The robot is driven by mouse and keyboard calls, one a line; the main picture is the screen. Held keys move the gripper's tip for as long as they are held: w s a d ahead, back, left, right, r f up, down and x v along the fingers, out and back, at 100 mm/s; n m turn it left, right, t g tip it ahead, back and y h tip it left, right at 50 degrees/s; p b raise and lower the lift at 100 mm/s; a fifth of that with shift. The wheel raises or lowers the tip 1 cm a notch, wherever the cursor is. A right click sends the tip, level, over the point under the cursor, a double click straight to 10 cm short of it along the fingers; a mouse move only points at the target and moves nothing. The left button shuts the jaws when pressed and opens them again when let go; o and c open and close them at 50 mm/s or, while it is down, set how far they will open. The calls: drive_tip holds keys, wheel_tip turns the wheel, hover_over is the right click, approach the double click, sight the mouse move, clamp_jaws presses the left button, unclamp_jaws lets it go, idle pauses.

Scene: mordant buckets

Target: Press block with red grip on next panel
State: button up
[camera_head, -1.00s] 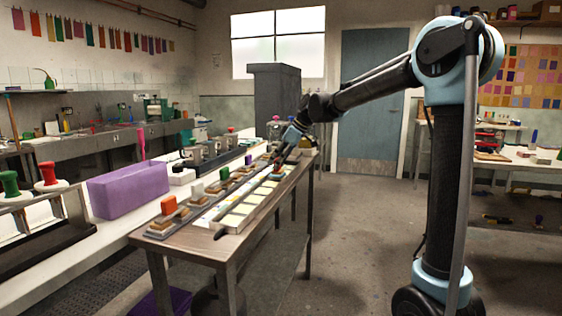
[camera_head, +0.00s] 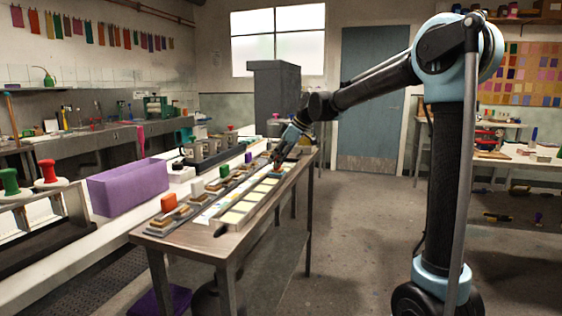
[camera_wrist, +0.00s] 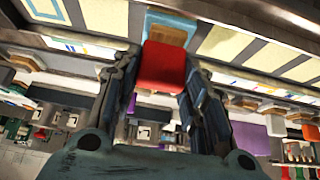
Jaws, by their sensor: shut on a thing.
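My gripper (camera_head: 283,160) is over the far end of the wooden table. In the wrist view, the fingers of my gripper (camera_wrist: 160,75) are closed on both sides of a red grip (camera_wrist: 161,66). The block under the grip is mostly hidden; a tan and blue part (camera_wrist: 168,30) shows beyond it, and I cannot tell how much of that is block or panel. Pale yellow panels (camera_head: 232,217) lie in a row in a long tray on the table. More pale panels (camera_wrist: 225,43) show beside the red grip in the wrist view. I cannot tell whether the block touches a panel.
Blocks with orange (camera_head: 168,202), white (camera_head: 197,187) and green (camera_head: 224,171) grips stand in a rack left of the panels. A purple bin (camera_head: 128,187) sits on the white bench further left. The floor right of the table is clear.

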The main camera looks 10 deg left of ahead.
drive_tip(key=shift+r, duration=3.4)
